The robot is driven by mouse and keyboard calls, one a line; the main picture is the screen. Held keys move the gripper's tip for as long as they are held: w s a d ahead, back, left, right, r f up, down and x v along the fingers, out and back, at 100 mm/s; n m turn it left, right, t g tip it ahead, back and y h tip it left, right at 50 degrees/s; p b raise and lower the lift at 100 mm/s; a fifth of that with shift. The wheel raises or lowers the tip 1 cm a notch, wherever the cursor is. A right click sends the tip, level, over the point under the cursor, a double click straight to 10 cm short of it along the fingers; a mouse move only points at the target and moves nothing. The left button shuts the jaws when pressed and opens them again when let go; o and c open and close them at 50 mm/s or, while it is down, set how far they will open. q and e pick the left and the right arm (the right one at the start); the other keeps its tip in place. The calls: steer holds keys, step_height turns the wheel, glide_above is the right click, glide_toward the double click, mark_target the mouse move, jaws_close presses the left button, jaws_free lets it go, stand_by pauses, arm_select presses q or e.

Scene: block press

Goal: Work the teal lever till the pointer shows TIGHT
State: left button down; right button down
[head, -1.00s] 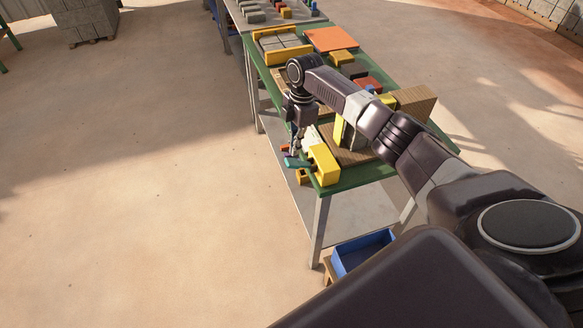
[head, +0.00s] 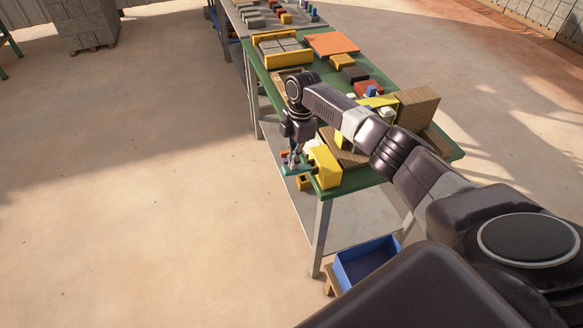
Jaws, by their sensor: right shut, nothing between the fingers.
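The teal lever (head: 296,171) sticks out at the left edge of the green bench (head: 335,190), beside a yellow block-shaped housing (head: 326,166). My right gripper (head: 294,163) points down at the lever, its fingers shut with nothing between them. The fingertips are at or very close to the lever; I cannot tell if they touch. The pointer and the word TIGHT cannot be made out from here. My left gripper is not in view.
A yellow frame with grey blocks (head: 283,47) and an orange plate (head: 332,44) lie at the bench's far end. A brown ridged block (head: 416,107) stands on the right side. A blue bin (head: 367,262) is below the near end. The floor to the left is clear.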

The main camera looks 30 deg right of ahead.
mark_target(303, 166)
step_height(303, 166, down, 2)
steer(key=shift+s+f+b, duration=0.1)
steer(key=shift+b, duration=0.25)
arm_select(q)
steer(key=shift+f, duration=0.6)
arm_select(e)
steer(key=shift+d, duration=0.1)
steer(key=shift+s+d, duration=0.1)
steer(key=shift+s+d+r, duration=0.1)
steer(key=shift+d+r, duration=0.15)
steer(key=shift+d, duration=0.55)
steer(key=shift+d+r, duration=0.25)
steer(key=shift+d, duration=0.5)
steer(key=shift+r, duration=0.35)
step_height(303, 166, up, 12)
steer(key=d, duration=0.1)
steer(key=shift+f, duration=0.2)
